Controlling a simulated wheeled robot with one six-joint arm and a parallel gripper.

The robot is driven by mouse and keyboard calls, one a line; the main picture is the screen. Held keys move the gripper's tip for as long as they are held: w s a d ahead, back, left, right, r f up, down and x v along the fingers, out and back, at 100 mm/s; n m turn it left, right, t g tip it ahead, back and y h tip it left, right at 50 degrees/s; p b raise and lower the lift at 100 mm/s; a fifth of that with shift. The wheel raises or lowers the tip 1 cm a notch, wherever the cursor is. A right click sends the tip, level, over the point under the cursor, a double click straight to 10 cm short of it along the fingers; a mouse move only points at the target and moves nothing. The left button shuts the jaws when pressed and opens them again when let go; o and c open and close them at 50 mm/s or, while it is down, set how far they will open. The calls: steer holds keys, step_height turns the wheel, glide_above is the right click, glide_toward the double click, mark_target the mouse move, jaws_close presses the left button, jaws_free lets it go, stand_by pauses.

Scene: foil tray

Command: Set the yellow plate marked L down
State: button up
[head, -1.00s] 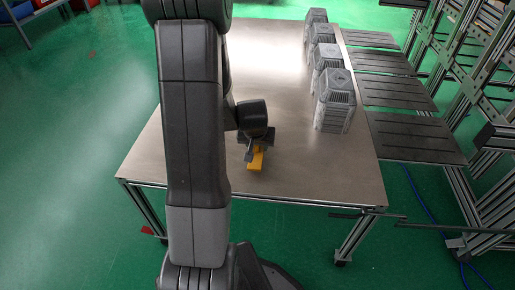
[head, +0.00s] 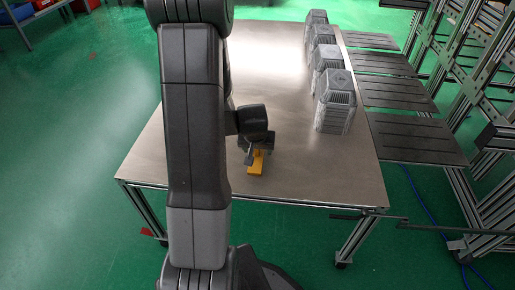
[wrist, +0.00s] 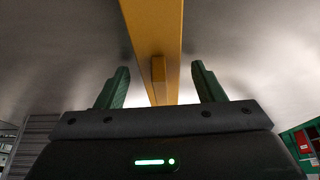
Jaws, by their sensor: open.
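The yellow plate (head: 256,164) lies on the metal table near its front edge, partly hidden by my gripper. My gripper (head: 258,150) is just above the plate. In the wrist view the plate (wrist: 152,30) runs as a long yellow bar from the top edge down between the fingers, with a small raised yellow block on it. My gripper's green fingers (wrist: 160,88) stand apart on either side of the plate, with a gap on both sides. The letter L cannot be made out.
The metal table (head: 310,180) is clear around the plate. Several stacks of grey foil trays (head: 336,103) stand along its right side. Dark slotted shelves (head: 412,137) on a metal frame adjoin the right edge.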

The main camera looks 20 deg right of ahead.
steer(key=p+v, duration=0.3)
steer(key=v, duration=0.9)
